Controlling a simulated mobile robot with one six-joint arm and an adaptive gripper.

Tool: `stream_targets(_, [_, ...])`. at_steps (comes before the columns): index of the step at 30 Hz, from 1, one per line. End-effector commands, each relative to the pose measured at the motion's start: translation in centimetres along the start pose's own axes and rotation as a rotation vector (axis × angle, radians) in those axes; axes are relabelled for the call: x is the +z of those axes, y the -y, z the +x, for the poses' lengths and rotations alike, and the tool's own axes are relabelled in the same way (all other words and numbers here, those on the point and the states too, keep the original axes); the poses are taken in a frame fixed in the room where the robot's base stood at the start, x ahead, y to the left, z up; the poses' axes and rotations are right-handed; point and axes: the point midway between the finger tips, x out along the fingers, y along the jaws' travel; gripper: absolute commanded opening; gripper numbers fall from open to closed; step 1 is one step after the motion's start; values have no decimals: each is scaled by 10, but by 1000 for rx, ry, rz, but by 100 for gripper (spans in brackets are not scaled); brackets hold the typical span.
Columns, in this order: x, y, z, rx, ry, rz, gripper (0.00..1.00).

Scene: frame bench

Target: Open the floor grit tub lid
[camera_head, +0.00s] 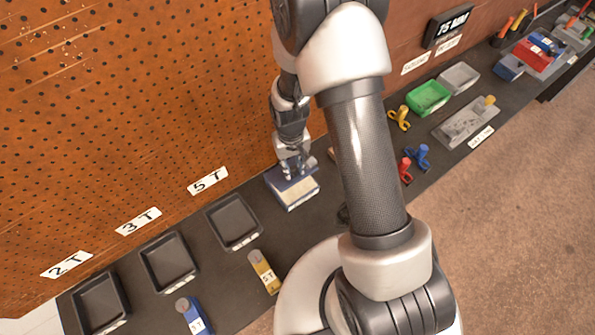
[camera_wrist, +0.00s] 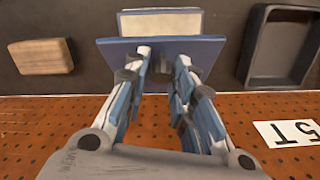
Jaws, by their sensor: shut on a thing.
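The grit tub (camera_head: 297,194) stands on the dark bench mat against the pegboard, a small box with a pale cream face and blue edges. Its blue lid (camera_head: 279,183) shows at the pegboard side, under my gripper (camera_head: 293,171). In the wrist view the lid (camera_wrist: 212,54) is a wide blue panel across my fingertips, with the tub's cream face (camera_wrist: 160,22) beyond it.
A wooden block (camera_wrist: 41,57) lies beside the tub. A black tray (camera_head: 233,222) marked 5T stands left of the tub, with more trays beyond. The pegboard (camera_head: 130,110) rises close behind. A green bin (camera_head: 428,97) and coloured clamps lie farther right.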

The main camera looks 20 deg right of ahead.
Motion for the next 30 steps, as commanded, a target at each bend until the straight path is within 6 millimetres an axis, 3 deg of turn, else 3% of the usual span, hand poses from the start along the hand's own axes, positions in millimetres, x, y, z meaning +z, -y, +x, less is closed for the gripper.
stream_targets(1, [-14,4,-4,-2,-31,1,0])
stream_targets(6, [-21,6,-7,-3,-30,2,0])
stream_targets(24, [-24,8,-8,-4,-25,4,0])
stream_targets(25, [-24,8,-8,-4,-25,4,25])
stream_targets(30, [-23,7,-8,-3,-23,3,36])
